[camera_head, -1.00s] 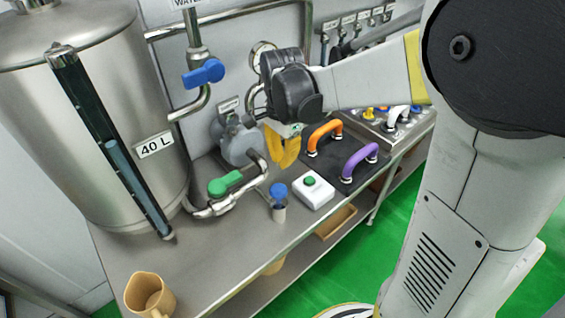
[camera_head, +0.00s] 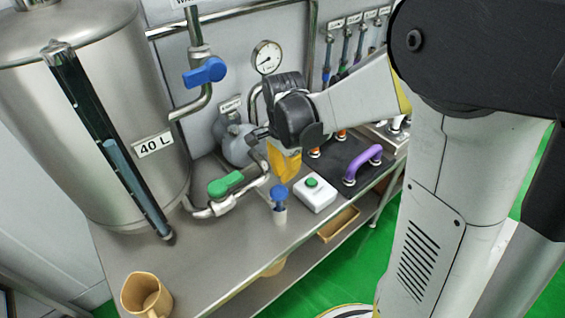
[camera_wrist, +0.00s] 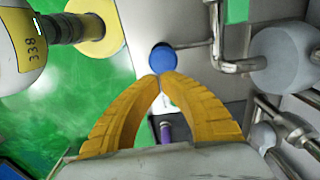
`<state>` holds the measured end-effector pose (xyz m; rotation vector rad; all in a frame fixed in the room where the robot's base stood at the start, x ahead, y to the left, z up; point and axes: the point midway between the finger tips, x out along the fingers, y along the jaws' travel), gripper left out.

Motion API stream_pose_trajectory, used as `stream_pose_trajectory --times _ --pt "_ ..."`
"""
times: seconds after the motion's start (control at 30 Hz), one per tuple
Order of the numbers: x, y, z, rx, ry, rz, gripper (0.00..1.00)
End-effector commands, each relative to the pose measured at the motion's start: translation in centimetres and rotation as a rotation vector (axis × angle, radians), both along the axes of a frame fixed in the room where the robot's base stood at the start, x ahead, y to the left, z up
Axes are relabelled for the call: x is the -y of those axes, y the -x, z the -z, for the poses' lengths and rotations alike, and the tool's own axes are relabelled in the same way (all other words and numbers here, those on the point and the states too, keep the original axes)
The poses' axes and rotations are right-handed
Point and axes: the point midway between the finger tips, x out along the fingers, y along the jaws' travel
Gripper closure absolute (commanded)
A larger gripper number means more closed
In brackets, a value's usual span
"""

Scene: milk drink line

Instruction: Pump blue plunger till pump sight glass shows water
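The blue plunger (camera_head: 279,192) stands upright on a small pale cylinder (camera_head: 280,215) near the front of the steel bench. Its round blue knob shows in the wrist view (camera_wrist: 162,58), just beyond my fingertips. My gripper (camera_head: 286,178) has yellow fingers pointing down, above and slightly behind the plunger in the head view. In the wrist view the fingertips (camera_wrist: 160,79) meet, with nothing visible between them. Whether they touch the knob is unclear. The grey pump (camera_head: 239,145) is partly hidden behind my gripper. I cannot make out water in a pump sight glass.
A tank (camera_head: 95,120) labelled 40 L with a long sight tube (camera_head: 125,165) stands left. A green-handled valve (camera_head: 226,184) lies left of the plunger, a white button box (camera_head: 315,195) right. A purple handle (camera_head: 362,163) is farther right; a tan jug (camera_head: 146,295) stands front left.

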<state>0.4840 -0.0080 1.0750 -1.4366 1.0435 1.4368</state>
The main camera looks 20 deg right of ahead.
Motion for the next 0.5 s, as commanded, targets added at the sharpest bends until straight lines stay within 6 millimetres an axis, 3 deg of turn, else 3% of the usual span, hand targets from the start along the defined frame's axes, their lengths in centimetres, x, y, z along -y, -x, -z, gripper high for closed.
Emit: stream_pose_trajectory --times 0.03,0.2,0.5 --pt "0.0 0.0 1.3 0.0 0.0 0.0 1.0" --pt "0.0 0.0 3.9 0.0 0.0 0.0 1.0" --pt "0.0 0.0 5.4 0.001 0.0 0.0 1.0"
